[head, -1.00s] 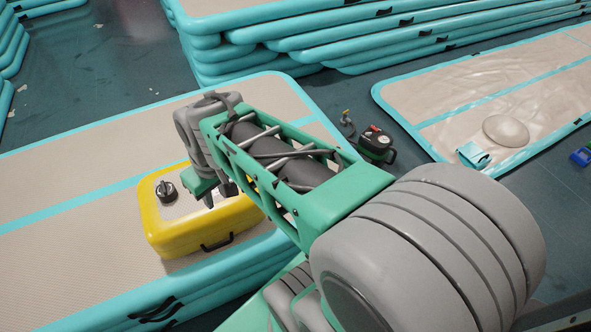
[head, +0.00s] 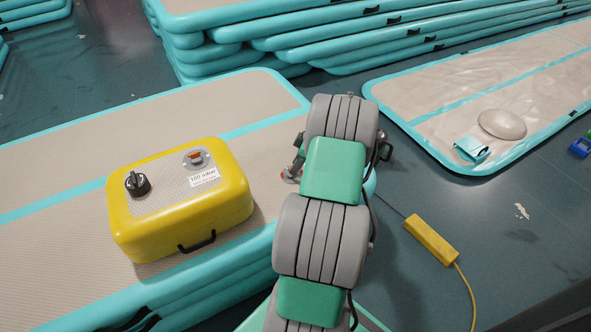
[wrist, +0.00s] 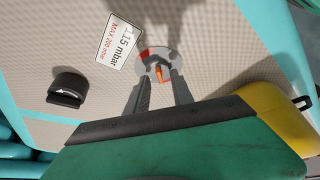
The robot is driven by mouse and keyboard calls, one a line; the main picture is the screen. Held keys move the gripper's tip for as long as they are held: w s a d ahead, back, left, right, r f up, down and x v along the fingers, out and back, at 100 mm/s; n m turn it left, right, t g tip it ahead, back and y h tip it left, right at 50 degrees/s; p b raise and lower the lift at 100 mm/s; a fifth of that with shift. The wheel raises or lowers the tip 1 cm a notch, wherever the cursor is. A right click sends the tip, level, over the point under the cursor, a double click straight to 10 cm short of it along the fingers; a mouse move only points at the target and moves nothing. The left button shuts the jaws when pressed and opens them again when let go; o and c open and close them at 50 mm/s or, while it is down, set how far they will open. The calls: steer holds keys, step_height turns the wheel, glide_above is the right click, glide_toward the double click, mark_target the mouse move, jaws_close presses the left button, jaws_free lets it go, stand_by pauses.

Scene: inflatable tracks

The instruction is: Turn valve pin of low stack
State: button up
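The low stack (head: 60,190) of beige and teal mats lies at the left in the head view. Its top fills the wrist view (wrist: 225,60). A round grey valve with a red patch and an orange pin (wrist: 158,73) sits in that top beside a 115 mbar label (wrist: 112,40). My gripper (wrist: 160,77) points down at the valve. Its two fingers are apart, one either side of the pin, with visible gaps; I cannot tell how far above it they are. In the head view, my arm hides most of the gripper and valve.
A yellow inflatable box (head: 180,220) with a black knob (head: 137,184) stands on the low stack, left of my arm; its edge shows in the wrist view (wrist: 275,115). A black cap (wrist: 68,90) is near the valve. A yellow bar with a cable (head: 431,240) lies on the floor.

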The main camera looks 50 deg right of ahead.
steer(key=shift+w+a+f, duration=0.1)
steer(key=shift+w+f, duration=0.1)
steer(key=shift+f, duration=0.35)
jaws_close()
steer(key=shift+r, duration=0.1)
